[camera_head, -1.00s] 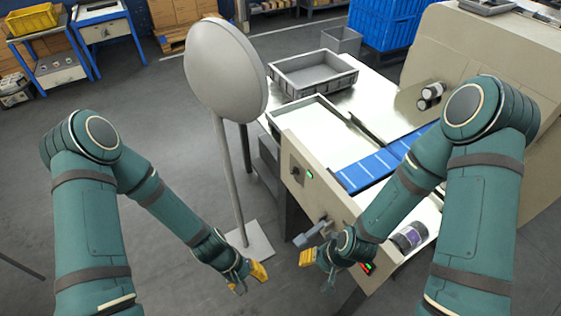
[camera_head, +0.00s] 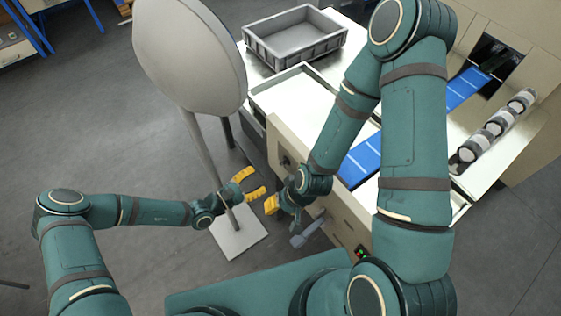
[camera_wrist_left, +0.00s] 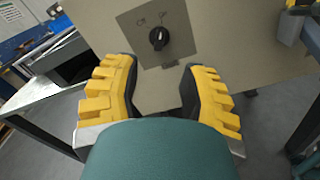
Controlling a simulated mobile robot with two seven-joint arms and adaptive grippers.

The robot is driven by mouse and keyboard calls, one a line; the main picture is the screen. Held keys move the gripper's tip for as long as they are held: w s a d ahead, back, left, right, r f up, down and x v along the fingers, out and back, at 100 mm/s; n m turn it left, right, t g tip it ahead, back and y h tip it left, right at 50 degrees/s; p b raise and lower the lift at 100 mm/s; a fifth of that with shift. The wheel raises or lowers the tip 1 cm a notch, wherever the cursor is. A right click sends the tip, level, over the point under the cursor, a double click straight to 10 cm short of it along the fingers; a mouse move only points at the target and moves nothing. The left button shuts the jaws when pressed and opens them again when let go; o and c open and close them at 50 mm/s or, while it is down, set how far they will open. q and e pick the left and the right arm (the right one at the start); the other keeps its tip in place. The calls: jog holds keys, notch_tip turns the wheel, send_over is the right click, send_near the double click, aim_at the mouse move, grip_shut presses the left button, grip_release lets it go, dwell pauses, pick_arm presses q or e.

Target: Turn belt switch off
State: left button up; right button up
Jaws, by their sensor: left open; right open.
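The belt switch (camera_wrist_left: 159,38) is a black rotary knob on a grey plate, with small labels above it too blurred to read surely. In the head view the switch (camera_head: 285,160) is a small dark spot on the machine's beige side panel. My left gripper (camera_head: 254,184) is open and empty, its yellow fingers pointing at that panel. In the left wrist view the left gripper's fingers (camera_wrist_left: 163,88) stand wide apart, with the knob ahead, between and above them, not touched. My right gripper (camera_head: 279,210) is open and empty, close by in front of the panel.
A round pale disc (camera_head: 190,55) on a pole stands left of the machine. A blue belt (camera_head: 362,160) and grey crate (camera_head: 294,38) lie beyond. Dark-and-white rolls (camera_head: 495,125) sit at right.

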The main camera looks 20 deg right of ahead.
aim_at(282, 164)
pick_arm(q)
jog(key=b+x, duration=0.1)
jog(key=x, duration=0.9)
jog(key=shift+f, duration=0.1)
grip_shut()
